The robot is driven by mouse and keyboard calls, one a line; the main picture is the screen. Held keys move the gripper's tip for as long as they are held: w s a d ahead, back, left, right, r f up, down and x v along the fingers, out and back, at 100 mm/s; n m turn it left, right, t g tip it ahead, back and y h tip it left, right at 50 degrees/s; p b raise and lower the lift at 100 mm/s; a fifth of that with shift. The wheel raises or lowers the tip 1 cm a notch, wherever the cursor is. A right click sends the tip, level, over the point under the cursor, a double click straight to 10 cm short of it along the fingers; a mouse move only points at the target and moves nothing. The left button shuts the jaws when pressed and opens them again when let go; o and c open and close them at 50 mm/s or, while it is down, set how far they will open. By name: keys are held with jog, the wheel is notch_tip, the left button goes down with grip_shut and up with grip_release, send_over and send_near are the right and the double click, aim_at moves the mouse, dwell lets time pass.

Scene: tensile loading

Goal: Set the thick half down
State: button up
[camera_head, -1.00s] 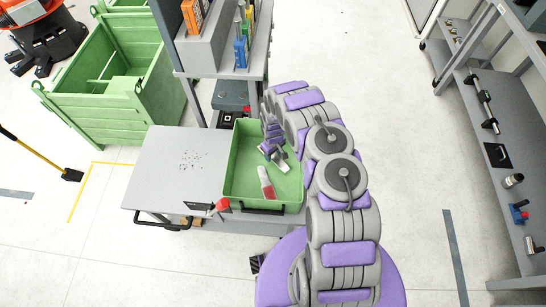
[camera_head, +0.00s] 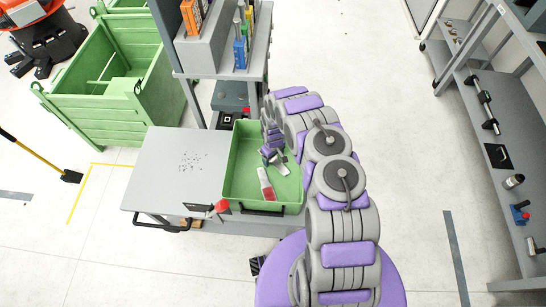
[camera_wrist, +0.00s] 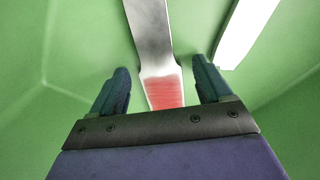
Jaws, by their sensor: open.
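The wrist view shows a flat metal piece with a red end (camera_wrist: 163,90) between my two fingers, with a gap on each side. My gripper (camera_wrist: 160,88) is open. A second pale piece (camera_wrist: 243,35) lies at the upper right of that view, apart from the fingers. In the head view, my gripper (camera_head: 271,153) is inside the green tray (camera_head: 240,150), near its right side. A red-and-white piece (camera_head: 267,187) lies on the tray floor, and a pale piece (camera_head: 282,168) shows beside my gripper. I cannot tell which piece is the thick half.
The tray stands on a grey table (camera_head: 165,190) with clear surface to its left. A red button (camera_head: 222,205) is at the table's front edge. A machine frame (camera_head: 215,65) rises behind, and a green bin (camera_head: 110,95) stands at the left. A grey shelf (camera_head: 490,150) is at the right.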

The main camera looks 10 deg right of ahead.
notch_tip(320, 180, up, 13)
jog(key=p, duration=0.3)
notch_tip(320, 180, up, 17)
jog(key=m, duration=0.2)
send_over(273, 159)
jog(key=s+d, duration=0.3)
jog(key=s, duration=0.1)
jog(key=s+r+m, duration=0.1)
jog(key=s+r, duration=0.7)
jog(key=r, duration=0.6)
jog(key=s+a+r, duration=0.1)
jog(key=s+r, duration=0.3)
jog(key=s, duration=0.5)
jog(key=s+a+r+m+g, duration=0.1)
jog(key=s+r, duration=0.3)
jog(key=s, duration=0.6)
jog(key=s+a+r+m, duration=0.1)
jog(key=s+r, duration=0.3)
jog(key=s, duration=0.6)
jog(key=shift+s+a+r+g, duration=0.2)
jog(key=shift+a+r+g, duration=0.15)
jog(key=shift+a+g, duration=0.05)
